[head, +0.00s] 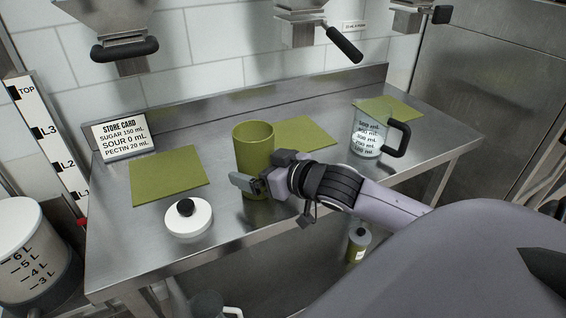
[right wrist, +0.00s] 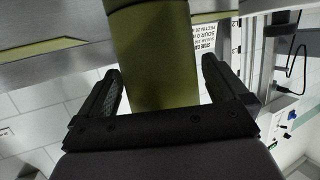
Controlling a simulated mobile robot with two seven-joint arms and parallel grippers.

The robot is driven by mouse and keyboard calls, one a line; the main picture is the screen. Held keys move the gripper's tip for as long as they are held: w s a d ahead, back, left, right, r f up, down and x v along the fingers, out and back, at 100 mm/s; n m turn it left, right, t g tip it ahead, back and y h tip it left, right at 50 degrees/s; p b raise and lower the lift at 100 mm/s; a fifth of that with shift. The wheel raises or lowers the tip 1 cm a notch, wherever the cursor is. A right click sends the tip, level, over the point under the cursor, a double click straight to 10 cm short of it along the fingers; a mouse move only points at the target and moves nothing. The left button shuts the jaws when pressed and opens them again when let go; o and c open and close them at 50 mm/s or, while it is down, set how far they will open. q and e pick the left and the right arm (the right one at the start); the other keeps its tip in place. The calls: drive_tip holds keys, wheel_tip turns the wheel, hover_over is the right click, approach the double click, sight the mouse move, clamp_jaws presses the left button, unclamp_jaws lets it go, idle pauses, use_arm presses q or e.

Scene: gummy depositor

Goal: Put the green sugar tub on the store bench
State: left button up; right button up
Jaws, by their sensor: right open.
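The green sugar tub (head: 252,142) stands upright and open-topped on the steel bench (head: 330,172), near the middle green mat (head: 305,133). My right gripper (head: 243,186) is at the tub's near side, low against it in the picture, and hides part of its lower wall. In the right wrist view the gripper (right wrist: 161,66) is open, and the tub (right wrist: 151,45) shows between its two fingers, with no clear grip on it. I cannot tell how deep the tub sits between them. My left gripper is not in view.
A white lid with a black knob (head: 188,218) lies left of the tub. A left green mat (head: 168,176) is bare, with a store card (head: 120,138) behind it. A clear jug (head: 367,137) stands at right. Dispensers with black handles (head: 344,44) hang above.

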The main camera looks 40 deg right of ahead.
drive_tip(key=v, duration=0.9)
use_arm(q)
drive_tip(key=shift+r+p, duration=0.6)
use_arm(e)
drive_tip(key=shift+v, duration=1.1)
